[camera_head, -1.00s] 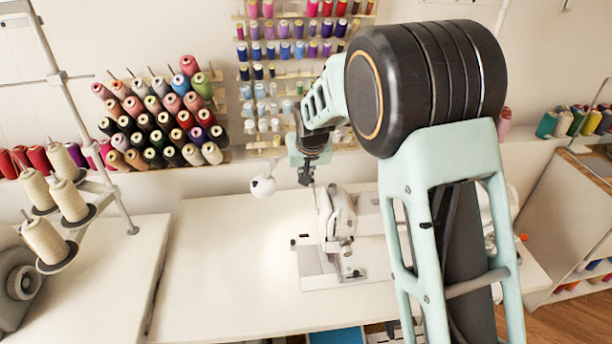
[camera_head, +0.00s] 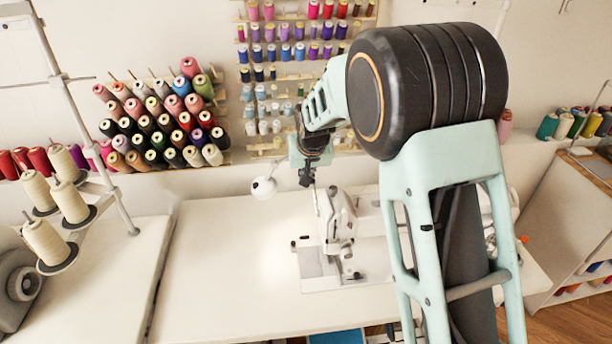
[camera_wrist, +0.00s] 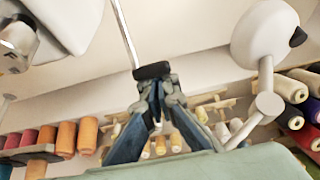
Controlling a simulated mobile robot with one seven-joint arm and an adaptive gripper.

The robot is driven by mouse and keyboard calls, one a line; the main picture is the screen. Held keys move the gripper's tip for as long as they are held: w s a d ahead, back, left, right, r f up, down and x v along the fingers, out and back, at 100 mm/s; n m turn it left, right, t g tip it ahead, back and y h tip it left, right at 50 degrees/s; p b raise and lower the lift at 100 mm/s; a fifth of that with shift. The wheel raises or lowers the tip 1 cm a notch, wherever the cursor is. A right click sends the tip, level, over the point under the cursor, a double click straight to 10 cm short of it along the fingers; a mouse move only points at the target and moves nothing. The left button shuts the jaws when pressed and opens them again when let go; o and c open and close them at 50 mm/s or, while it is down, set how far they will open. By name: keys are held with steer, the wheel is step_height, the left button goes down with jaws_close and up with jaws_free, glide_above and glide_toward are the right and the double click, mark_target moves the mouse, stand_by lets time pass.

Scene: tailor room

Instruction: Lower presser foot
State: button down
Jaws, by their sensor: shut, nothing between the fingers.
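The white sewing machine (camera_head: 337,215) stands on the white table, with its head and base plate visible in the head view. The presser foot area is small and I cannot tell the foot's position. My gripper (camera_head: 306,181) hangs above and just left of the top of the machine's head, apparently apart from it. In the wrist view, my gripper (camera_wrist: 153,72) has its dark fingertips together with nothing between them. White machine parts (camera_wrist: 65,22) show at the upper left of that view. The presser foot lever cannot be made out.
A white round lamp (camera_head: 263,187) is close to the left of my gripper; it also shows in the wrist view (camera_wrist: 265,35). Thread cones (camera_head: 165,125) stand behind on the left. A cone stand (camera_head: 75,205) rises at left. The table (camera_head: 215,265) left of the machine is clear.

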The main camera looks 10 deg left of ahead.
steer(key=shift+r, duration=0.1)
stand_by(0.3)
steer(key=shift+r+p, duration=0.4)
steer(key=shift+r, duration=0.3)
steer(key=v, duration=1.2)
